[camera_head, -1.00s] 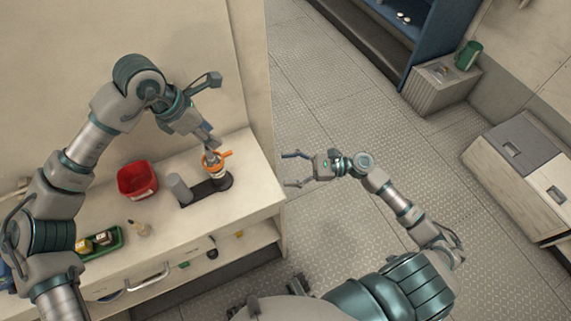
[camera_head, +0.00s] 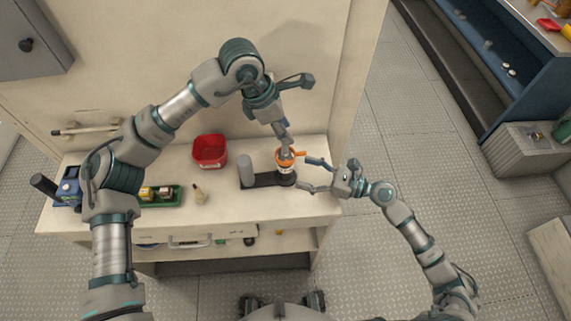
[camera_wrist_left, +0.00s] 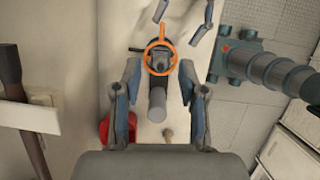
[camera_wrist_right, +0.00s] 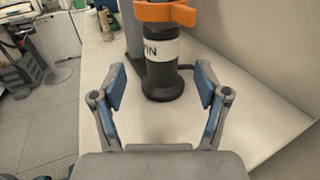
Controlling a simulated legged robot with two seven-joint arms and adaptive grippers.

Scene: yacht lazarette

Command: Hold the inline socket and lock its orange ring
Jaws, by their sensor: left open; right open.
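The inline socket (camera_wrist_right: 163,72) stands upright with a black body and a white label, partly cut off at the top of the right wrist view. Its orange ring (camera_wrist_right: 166,12) has a side handle; the ring also shows in the head view (camera_head: 286,157) and the left wrist view (camera_wrist_left: 160,58). The socket is at the right end of a dark base on the counter. My left gripper (camera_head: 292,115) is open above the ring. My right gripper (camera_head: 311,175) is open to the right of the socket, fingers pointing at it; the socket appears between and beyond the fingertips, apparently untouched.
A grey cylinder (camera_head: 246,168) stands on the base's left end. A red bin (camera_head: 210,150), a small bottle (camera_head: 199,194) and a green tray (camera_head: 164,196) are further left on the counter. A wall rises behind; the counter's right edge is close to my right gripper.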

